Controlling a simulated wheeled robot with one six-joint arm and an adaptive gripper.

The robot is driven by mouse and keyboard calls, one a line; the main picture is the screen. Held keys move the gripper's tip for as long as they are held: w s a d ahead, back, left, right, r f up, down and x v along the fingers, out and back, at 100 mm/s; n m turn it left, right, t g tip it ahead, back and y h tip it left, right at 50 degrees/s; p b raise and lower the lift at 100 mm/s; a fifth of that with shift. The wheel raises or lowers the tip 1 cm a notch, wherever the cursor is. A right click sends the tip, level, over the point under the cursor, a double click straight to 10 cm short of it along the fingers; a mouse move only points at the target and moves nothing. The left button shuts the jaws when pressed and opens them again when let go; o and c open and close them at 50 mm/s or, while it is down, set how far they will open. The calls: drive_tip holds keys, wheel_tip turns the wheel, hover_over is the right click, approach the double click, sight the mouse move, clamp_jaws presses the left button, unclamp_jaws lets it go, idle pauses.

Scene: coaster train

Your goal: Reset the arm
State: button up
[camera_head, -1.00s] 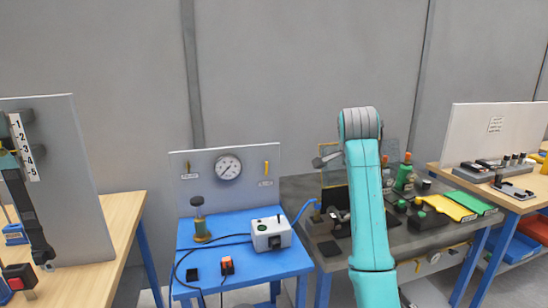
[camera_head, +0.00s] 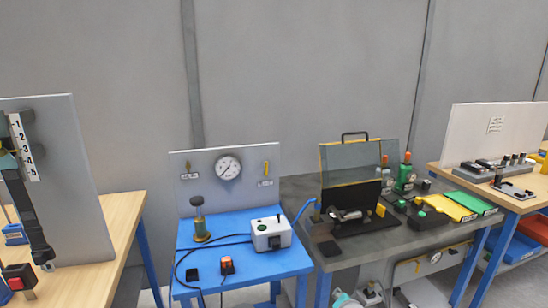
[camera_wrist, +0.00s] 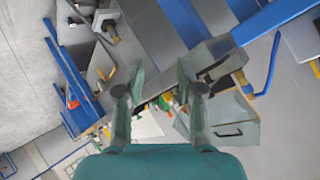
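My gripper (camera_wrist: 160,80) shows in the wrist view, with its two teal-grey fingers spread apart and nothing held between them. The wrist view is turned sideways, with benches, blue frames and floor behind the fingers. In the head view my gripper is out of sight; only a small pale teal piece shows at the bottom edge, probably part of my arm.
A blue table (camera_head: 258,262) holds a gauge panel (camera_head: 225,182) and a grey-white box (camera_head: 270,234). The grey workbench (camera_head: 372,243) to its right carries a clear, yellow-edged guard (camera_head: 350,163). Wooden benches stand at far left (camera_head: 98,265) and right (camera_head: 440,176).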

drive_tip(key=s+a+f+n+t+y, duration=0.15)
drive_tip(key=s+f, duration=0.45)
drive_tip(key=s, duration=0.8)
drive_tip(key=s+f+n, duration=0.3)
drive_tip(key=s+f, duration=0.3)
drive_tip(key=s, duration=0.9)
drive_tip(key=s+r+n, duration=0.1)
drive_tip(key=s+r, duration=0.3)
drive_tip(key=s, duration=0.5)
drive_tip(key=s+r+n+t, duration=0.1)
drive_tip(key=s+r+n, duration=0.1)
drive_tip(key=s+r, duration=0.3)
drive_tip(key=s+r+n+t, duration=0.1)
drive_tip(key=s+r, duration=0.4)
drive_tip(key=s, duration=0.8)
drive_tip(key=shift+s+r+n, duration=0.15)
drive_tip(key=shift+s+n, duration=0.2)
drive_tip(key=shift+s, duration=0.05)
